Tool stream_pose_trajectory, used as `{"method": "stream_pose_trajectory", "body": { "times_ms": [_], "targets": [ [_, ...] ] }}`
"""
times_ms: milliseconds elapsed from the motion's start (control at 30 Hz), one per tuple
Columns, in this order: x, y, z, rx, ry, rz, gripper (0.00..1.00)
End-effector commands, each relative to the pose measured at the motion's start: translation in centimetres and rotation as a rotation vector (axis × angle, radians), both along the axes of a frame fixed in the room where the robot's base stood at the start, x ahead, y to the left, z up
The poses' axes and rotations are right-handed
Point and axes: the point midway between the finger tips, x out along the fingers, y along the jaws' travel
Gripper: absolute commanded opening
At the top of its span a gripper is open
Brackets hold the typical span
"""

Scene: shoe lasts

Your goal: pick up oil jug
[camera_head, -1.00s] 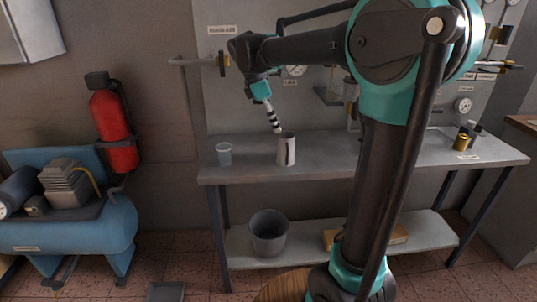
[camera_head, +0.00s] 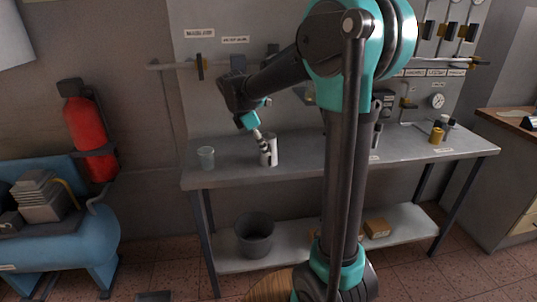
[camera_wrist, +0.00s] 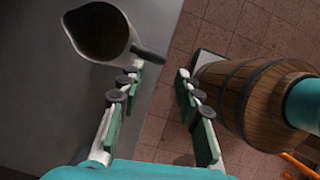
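The likely oil jug (camera_head: 271,146), a pale upright cylinder, stands on the workbench near its front edge. In the wrist view the jug (camera_wrist: 97,30) shows from above, with an open dark mouth, a spout on the left and a handle (camera_wrist: 149,54) on the right. My gripper (camera_wrist: 157,76) is open and empty. Its fingertips are just short of the handle, which lies nearer the left finger. In the head view my gripper (camera_head: 262,146) overlaps the jug's left side, and I cannot tell whether they touch.
A clear beaker (camera_head: 206,158) stands left of the jug on the grey workbench (camera_head: 325,160). A grey bucket (camera_head: 254,235) and a box (camera_head: 377,228) are on the lower shelf. A wooden barrel (camera_wrist: 240,95) stands on the floor beside the bench. Brass parts (camera_head: 437,134) are at the right end.

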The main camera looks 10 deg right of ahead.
Motion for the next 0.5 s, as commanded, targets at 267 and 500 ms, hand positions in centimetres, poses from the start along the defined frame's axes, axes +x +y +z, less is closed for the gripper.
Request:
{"method": "stream_pose_trajectory", "body": {
  "times_ms": [267, 500],
  "targets": [
    [0.2, -1.5, -3.7, 0.0, -0.001, -0.002, 0.34],
    [0.2, -2.1, -5.0, 0.0, -0.001, -0.001, 0.34]
  ]
}}
